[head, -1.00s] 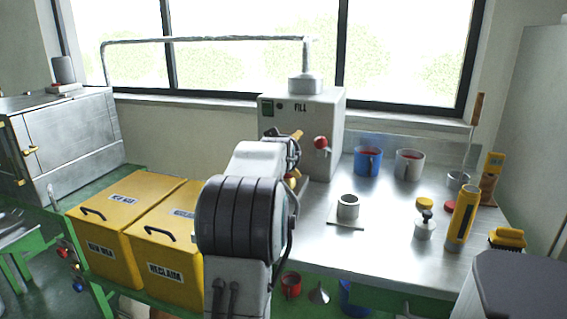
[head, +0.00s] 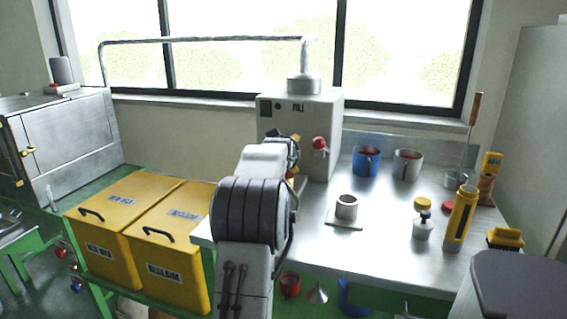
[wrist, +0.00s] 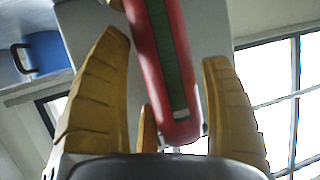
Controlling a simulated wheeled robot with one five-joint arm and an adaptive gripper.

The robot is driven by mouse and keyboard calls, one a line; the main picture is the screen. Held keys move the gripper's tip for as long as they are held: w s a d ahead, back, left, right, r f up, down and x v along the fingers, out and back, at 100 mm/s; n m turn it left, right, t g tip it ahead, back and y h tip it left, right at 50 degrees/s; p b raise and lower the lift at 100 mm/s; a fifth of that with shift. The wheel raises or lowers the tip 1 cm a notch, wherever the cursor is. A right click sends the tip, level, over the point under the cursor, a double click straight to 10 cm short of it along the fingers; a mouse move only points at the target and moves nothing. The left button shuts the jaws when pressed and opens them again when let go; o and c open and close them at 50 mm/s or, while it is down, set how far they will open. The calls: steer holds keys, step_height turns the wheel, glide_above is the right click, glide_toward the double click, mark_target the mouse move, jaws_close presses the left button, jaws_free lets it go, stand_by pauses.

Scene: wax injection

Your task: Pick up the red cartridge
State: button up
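The red cartridge (wrist: 164,70) shows in the wrist view as a red cylinder with a dark green strip along its side. It lies between the spread yellow fingers of my gripper (wrist: 168,45), with gaps seen on both sides near its lower end. The gripper is open. I cannot tell whether any finger touches the cartridge. In the head view my arm hides the cartridge and most of the gripper, which is in front of the grey FILL machine (head: 285,112).
Right of my arm, the steel bench (head: 390,262) holds a blue mug (head: 365,163), a grey mug (head: 407,165), a metal ring (head: 346,206) on a plate and a yellow tube (head: 460,218). Yellow bins (head: 120,210) stand at left.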

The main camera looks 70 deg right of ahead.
steer(key=c, duration=0.9)
steer(key=shift+r, duration=0.1)
steer(key=shift+c, duration=0.4)
